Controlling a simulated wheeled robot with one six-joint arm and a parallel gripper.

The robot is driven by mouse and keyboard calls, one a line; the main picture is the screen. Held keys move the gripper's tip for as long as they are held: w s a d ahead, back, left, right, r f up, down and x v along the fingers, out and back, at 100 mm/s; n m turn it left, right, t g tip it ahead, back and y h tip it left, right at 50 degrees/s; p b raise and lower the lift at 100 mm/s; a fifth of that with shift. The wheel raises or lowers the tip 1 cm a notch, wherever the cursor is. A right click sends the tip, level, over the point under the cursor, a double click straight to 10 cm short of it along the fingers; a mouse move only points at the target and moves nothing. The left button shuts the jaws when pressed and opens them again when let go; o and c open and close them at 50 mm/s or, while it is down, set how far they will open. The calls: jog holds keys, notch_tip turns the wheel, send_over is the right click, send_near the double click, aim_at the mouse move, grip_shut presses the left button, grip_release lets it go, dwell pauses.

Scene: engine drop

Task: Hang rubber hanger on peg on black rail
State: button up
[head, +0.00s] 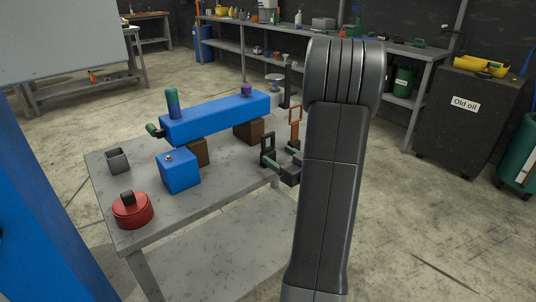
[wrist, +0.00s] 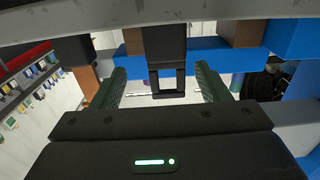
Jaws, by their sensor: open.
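A black piece with a rectangular loop (head: 267,143), which looks like the rubber hanger, stands upright by the right edge of the grey table. In the wrist view, the black loop (wrist: 167,94) lies between my green fingers, with a clear gap on both sides. My gripper (head: 279,154) is open and empty around or just short of it; depth is hard to judge. Its two fingers also show apart in the wrist view (wrist: 160,88). An orange loop (head: 295,122) stands just behind and right of the black one. I cannot make out the peg or tell which part is the black rail.
A blue beam (head: 218,116) rests on brown blocks on the grey table (head: 120,180). My arm hides the right side. A workbench (head: 225,52) stands behind.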

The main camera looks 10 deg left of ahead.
aim_at(269, 152)
jog(key=x, duration=0.4)
jog(key=shift+s+a, duration=0.25)
jog(key=shift+s, duration=0.05)
jog(key=shift+w+a+f, duration=0.1)
jog(key=shift+w+a, duration=0.3)
jog(key=c, duration=1.1)
jog(key=shift+r+p, duration=0.85)
jog(key=shift+r, duration=4.2)
